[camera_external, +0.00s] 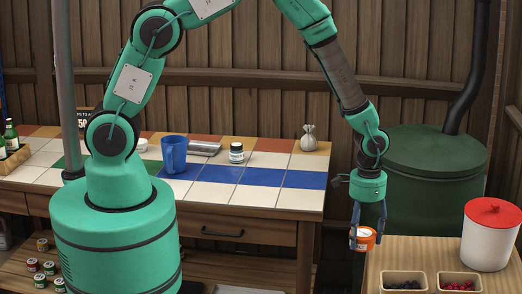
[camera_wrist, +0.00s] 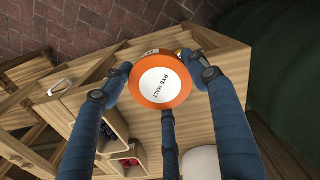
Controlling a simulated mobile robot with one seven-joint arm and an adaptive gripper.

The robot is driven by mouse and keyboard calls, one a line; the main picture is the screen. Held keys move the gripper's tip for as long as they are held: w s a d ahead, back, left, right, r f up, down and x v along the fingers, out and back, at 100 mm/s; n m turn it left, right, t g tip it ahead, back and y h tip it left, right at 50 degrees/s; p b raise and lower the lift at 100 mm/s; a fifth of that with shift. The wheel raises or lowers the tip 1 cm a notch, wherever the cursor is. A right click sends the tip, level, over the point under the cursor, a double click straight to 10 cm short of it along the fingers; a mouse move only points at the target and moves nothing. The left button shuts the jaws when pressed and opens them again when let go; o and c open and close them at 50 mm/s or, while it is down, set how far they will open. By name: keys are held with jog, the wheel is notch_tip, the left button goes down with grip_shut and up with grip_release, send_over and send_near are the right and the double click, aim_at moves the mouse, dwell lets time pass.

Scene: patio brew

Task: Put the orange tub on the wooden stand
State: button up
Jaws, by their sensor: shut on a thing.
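The orange tub (camera_external: 362,239) is in my gripper (camera_external: 365,236) at the lower right of the external view. In the wrist view, the tub (camera_wrist: 160,82) shows its round white lid label, "RYE MALT", between the two blue fingers. My gripper (camera_wrist: 158,78) is shut on its sides. A wooden-topped piece of furniture (camera_external: 424,247), which looks like the wooden stand, is at the lower right. The tub appears by its left edge in the external view and overlaps its wooden top (camera_wrist: 196,118) in the wrist view. I cannot tell the height gap between them.
On that wooden top are a tray of dark berries (camera_external: 404,282), a tray of red berries (camera_external: 459,282) and a white canister with a red lid (camera_external: 491,238). A green barrel (camera_external: 425,170) stands behind. The tiled table (camera_external: 262,160) at left holds a blue mug (camera_external: 174,155) and a jar (camera_external: 236,153).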

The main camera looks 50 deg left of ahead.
aim_at(428, 262)
jog(key=shift+m, duration=0.4)
jog(key=d, duration=0.2)
jog(key=s+d, duration=0.1)
jog(key=d, duration=0.2)
jog(key=s+d, duration=0.1)
jog(key=d, duration=0.1)
jog(key=shift+s+d+f, duration=0.15)
jog(key=shift+d+f, duration=0.2)
jog(key=shift+f, duration=0.05)
jog(key=w+d+b, duration=0.1)
jog(key=w+d, duration=0.2)
jog(key=w, duration=0.1)
jog(key=w+d+f+b, duration=0.1)
jog(key=w+d, duration=0.2)
jog(key=w, duration=0.1)
jog(key=w+d, duration=0.3)
jog(key=w, duration=0.2)
jog(key=shift+w+f+b, duration=0.1)
jog(key=shift+f+b, duration=0.15)
jog(key=shift+b, duration=0.15)
jog(key=shift+f+b, duration=0.55)
jog(key=shift+f, duration=1.2)
jog(key=shift+f, duration=0.2)
